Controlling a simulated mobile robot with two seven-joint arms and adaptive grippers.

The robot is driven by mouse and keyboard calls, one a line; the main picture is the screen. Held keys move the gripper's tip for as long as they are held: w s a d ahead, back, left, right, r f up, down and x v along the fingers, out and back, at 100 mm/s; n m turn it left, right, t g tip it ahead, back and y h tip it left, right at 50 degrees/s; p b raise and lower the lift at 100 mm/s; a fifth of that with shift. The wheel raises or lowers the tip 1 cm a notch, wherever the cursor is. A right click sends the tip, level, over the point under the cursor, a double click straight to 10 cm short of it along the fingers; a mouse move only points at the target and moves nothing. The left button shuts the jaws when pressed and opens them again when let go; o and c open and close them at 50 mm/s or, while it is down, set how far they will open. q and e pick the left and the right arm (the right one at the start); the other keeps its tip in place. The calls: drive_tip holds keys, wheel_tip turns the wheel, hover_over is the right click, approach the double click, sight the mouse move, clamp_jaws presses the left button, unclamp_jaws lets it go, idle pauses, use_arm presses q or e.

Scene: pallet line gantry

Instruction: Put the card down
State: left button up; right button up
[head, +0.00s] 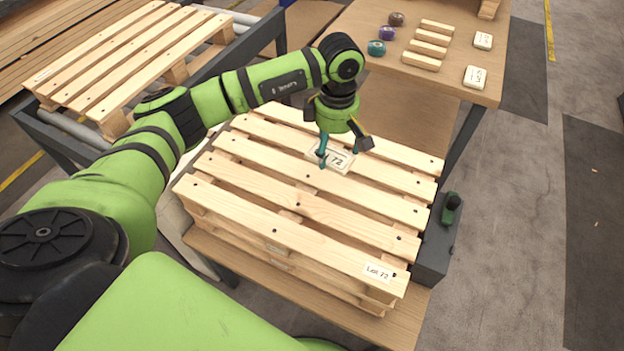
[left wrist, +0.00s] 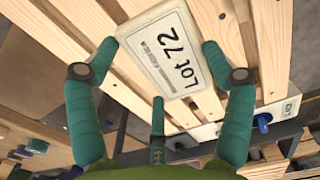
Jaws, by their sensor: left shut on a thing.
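The left gripper is shut on the card. Whether the card touches the slats or hangs just above them, I cannot tell. A "Lot 72" label (head: 379,272) is on the near right corner of the top pallet. My right gripper is not in view.
A wooden bench (head: 390,75) at the back holds several wood strips, round coloured items and two white cards (head: 475,77). Another pallet (head: 125,60) lies on a roller frame at the left. A dark box (head: 436,245) with a green item stands right of the stack.

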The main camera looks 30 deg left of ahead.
use_arm(q)
drive_tip(key=w+a+n+b, duration=0.1)
drive_tip(key=w+n+b, duration=0.2)
drive_tip(key=n, duration=0.6)
drive_tip(key=n+p, duration=0.1)
drive_tip(key=n, duration=0.5)
hover_over(313, 204)
wheel_tip(313, 204, down, 6)
drive_tip(key=shift+s+f, duration=0.1)
drive_tip(key=shift+f, duration=0.15)
wheel_tip(313, 204, down, 4)
drive_tip(key=shift+r, duration=0.15)
drive_tip(key=shift+f, duration=0.2)
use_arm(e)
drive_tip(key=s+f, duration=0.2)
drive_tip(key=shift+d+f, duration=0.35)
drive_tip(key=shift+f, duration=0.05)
use_arm(q)
drive_tip(key=shift+f, duration=0.1)
drive_tip(key=o, duration=1)
drive_tip(key=shift+o, duration=0.2)
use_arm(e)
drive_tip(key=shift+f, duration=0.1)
